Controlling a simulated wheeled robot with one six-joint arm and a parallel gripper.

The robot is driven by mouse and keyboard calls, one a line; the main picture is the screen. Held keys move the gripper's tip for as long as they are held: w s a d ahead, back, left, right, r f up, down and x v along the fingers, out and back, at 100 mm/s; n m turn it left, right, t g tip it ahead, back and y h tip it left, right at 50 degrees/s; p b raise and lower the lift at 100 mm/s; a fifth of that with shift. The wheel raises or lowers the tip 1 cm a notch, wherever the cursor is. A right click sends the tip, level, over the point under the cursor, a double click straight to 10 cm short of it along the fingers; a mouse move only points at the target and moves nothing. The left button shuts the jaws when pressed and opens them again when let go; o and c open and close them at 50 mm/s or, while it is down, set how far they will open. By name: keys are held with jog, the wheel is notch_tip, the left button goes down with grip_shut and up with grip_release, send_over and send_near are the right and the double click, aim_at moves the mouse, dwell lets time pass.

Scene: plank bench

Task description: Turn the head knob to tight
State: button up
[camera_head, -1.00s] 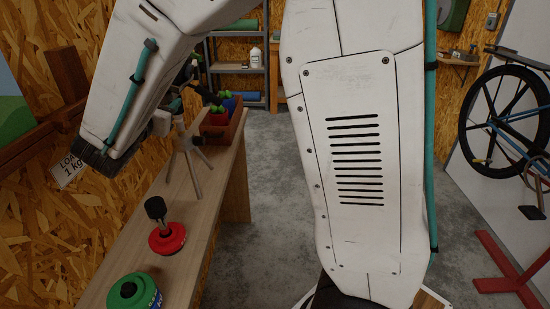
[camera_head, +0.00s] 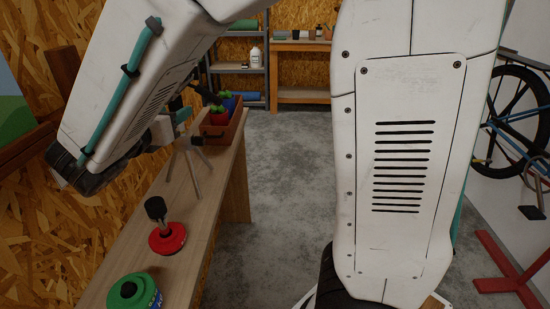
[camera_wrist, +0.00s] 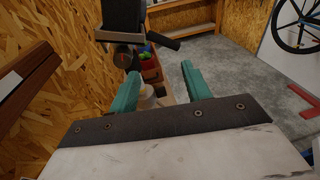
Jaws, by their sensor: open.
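The tripod (camera_head: 190,170) stands on the plank bench (camera_head: 205,215), with its grey legs spread. In the head view my arm hides most of its top. In the wrist view the dark tripod head (camera_wrist: 122,20) is beyond my fingers, at the upper left of the gap. A round dark knob (camera_wrist: 125,57) with an orange mark shows on it, and a dark handle (camera_wrist: 163,42) sticks out to the right. My gripper (camera_wrist: 158,82) is open, its two teal fingers apart, with nothing held between them. It is apart from the knob. The knob's setting cannot be read.
A wooden box (camera_head: 222,133) with red, blue and green items stands behind the tripod. A red-based object (camera_head: 167,238) and a green canister (camera_head: 134,291) stand on the near bench. The chipboard wall (camera_head: 30,235) is close at left.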

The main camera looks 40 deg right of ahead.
jog(key=s+d+f+m+g+y, duration=0.2)
jog(key=s+d+m+g, duration=0.4)
jog(key=s+d+m, duration=0.35)
jog(key=s+f+m+g+y, duration=0.3)
jog(key=s+m+y, duration=0.3)
jog(key=s+m, duration=0.3)
jog(key=shift+s+d+g, duration=0.25)
jog(key=shift+s+g, duration=0.05)
jog(key=shift+s, duration=1.2)
